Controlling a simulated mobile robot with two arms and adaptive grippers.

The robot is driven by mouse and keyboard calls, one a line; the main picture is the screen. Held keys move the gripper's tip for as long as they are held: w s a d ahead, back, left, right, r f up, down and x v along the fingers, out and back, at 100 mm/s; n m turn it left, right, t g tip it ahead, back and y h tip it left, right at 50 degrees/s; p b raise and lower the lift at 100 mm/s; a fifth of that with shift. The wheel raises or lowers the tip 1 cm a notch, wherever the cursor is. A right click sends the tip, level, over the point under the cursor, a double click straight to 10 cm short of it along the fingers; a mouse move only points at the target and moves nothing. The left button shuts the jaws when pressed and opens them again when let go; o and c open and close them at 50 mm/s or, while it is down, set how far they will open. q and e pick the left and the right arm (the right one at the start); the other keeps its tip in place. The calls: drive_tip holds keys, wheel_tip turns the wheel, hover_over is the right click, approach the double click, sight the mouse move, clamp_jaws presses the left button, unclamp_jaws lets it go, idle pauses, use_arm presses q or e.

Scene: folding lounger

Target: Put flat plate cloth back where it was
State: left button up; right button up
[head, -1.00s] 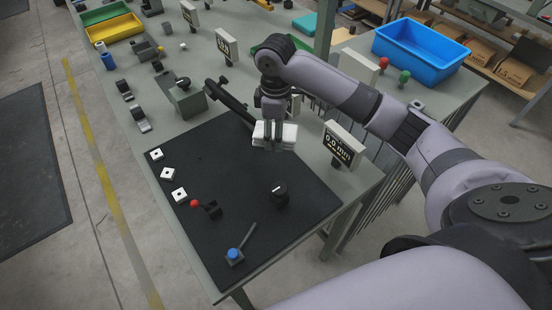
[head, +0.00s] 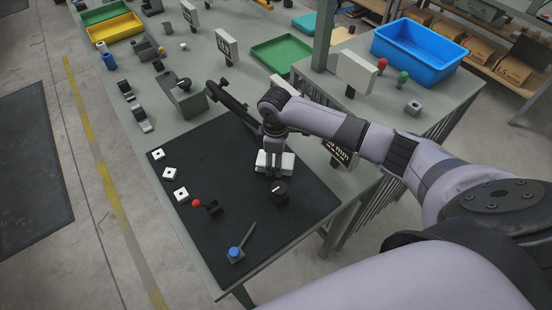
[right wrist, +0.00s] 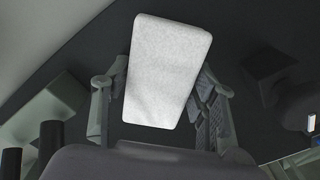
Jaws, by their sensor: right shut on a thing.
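The white folded cloth (head: 287,163) is a flat, thick block over the far right part of the black mat (head: 215,160). My right gripper (head: 273,164) points down and is shut on it. In the right wrist view the cloth (right wrist: 168,65) shows as a pale rectangle between the two fingers (right wrist: 160,108), slightly tilted in the picture. I cannot tell whether its underside touches the mat. My left gripper is not in view.
A black knob (head: 279,191) stands just in front of the cloth. A red-ball lever (head: 203,205), a blue-button lever (head: 237,252) and white square pieces (head: 169,173) are on the mat. A display (head: 341,152) is partly behind my arm. The mat's middle is clear.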

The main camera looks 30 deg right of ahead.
drive_tip(key=shift+f, duration=0.15)
drive_tip(key=o, duration=1.1)
drive_tip(key=shift+o, duration=0.2)
wheel_tip(320, 180, up, 12)
drive_tip(key=b, duration=0.1)
drive_tip(key=shift+r+b, duration=0.2)
drive_tip(key=shift+b, duration=0.1)
drive_tip(key=shift+s+f, duration=0.1)
